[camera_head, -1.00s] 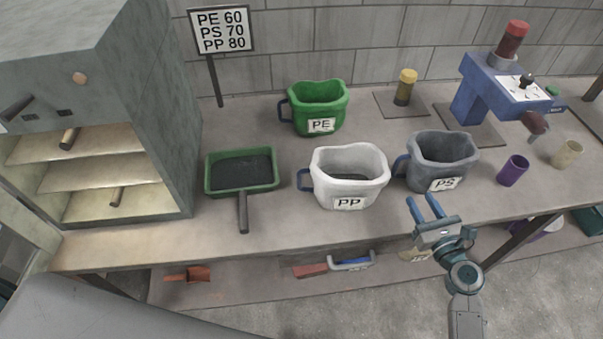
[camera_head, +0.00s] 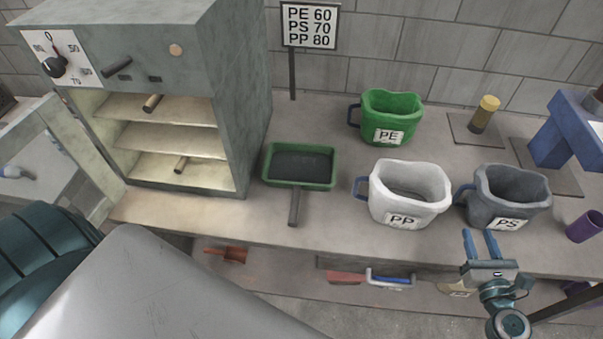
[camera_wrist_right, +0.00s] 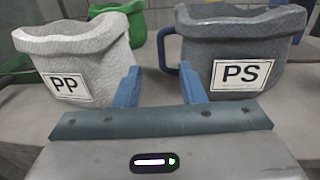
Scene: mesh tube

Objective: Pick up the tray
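The tray (camera_head: 333,160) is green and rectangular with a dark inside. It lies on the workbench left of the white PP container, and its grey handle (camera_head: 294,207) points toward the front edge. My right gripper (camera_head: 479,241) is open and empty at the bench's front edge, right of the tray and in front of the PP and PS containers. Its two blue fingers (camera_wrist_right: 160,88) stand apart in the right wrist view, with nothing between them. My left gripper does not show.
The white PP container (camera_head: 408,187), grey PS container (camera_head: 510,192) and green PE container (camera_head: 390,115) stand right of the tray. A grey oven (camera_head: 225,80) with open shelves stands to its left. A sign (camera_head: 309,26) stands behind. Bench front around the handle is clear.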

